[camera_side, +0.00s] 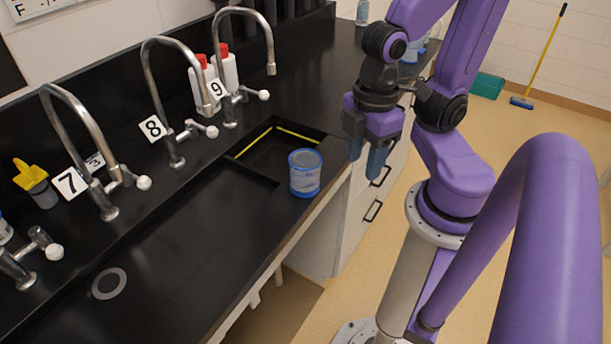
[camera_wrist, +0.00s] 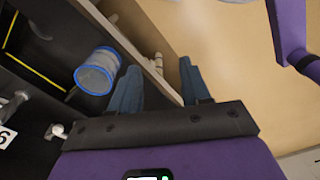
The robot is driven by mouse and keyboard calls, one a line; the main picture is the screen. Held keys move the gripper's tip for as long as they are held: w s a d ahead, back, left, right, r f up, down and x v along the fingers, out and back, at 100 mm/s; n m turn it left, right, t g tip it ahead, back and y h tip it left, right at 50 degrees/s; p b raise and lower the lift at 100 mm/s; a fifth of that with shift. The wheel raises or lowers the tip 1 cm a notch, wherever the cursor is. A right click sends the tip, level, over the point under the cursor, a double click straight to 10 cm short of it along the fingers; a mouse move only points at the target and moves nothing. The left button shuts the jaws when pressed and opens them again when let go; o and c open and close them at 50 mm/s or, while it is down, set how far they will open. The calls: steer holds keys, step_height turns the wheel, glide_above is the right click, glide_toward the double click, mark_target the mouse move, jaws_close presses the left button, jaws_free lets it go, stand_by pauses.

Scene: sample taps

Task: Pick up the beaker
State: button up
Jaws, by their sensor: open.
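The beaker (camera_side: 305,174) is a clear cylinder with blue rims. It stands upright near the front edge of the black counter, at the right end of the sink area. In the wrist view the beaker (camera_wrist: 97,72) lies to the left of my fingers. My gripper (camera_side: 366,158) is open and empty, pointing down. It is to the right of the beaker and apart from it, beyond the counter's front edge. In the wrist view the gripper (camera_wrist: 158,82) has its two blue fingers spread, with the cabinet front and floor between them.
A recessed basin with yellow edging (camera_side: 262,150) lies behind the beaker. Tall curved taps numbered 7 (camera_side: 85,140), 8 (camera_side: 160,90) and 9 (camera_side: 240,50) line the back. White bottles with red caps (camera_side: 226,70) stand among them.

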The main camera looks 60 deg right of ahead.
steer(key=shift+o, duration=0.3)
steer(key=o, duration=0.9)
steer(key=shift+w, duration=0.1)
steer(key=r+m+g, duration=0.1)
steer(key=m, duration=1)
glide_above(303, 172)
steer(key=s+d, duration=0.1)
steer(key=d, duration=0.1)
steer(key=w+d+r+m+y, duration=0.15)
steer(key=w+m, duration=0.25)
steer(key=m, duration=0.6)
steer(key=s+d+r+m+t+y, duration=0.25)
steer(key=d+m, duration=0.25)
steer(key=m, duration=0.7)
steer(key=shift+m+g, duration=0.25)
steer(key=shift+m, duration=0.05)
steer(key=x, duration=1.2)
steer(key=d+x, duration=0.1)
steer(key=x, duration=0.5)
steer(key=shift+s+a+f, duration=0.1)
steer(key=shift+s+f, duration=0.15)
steer(key=shift+s, duration=0.1)
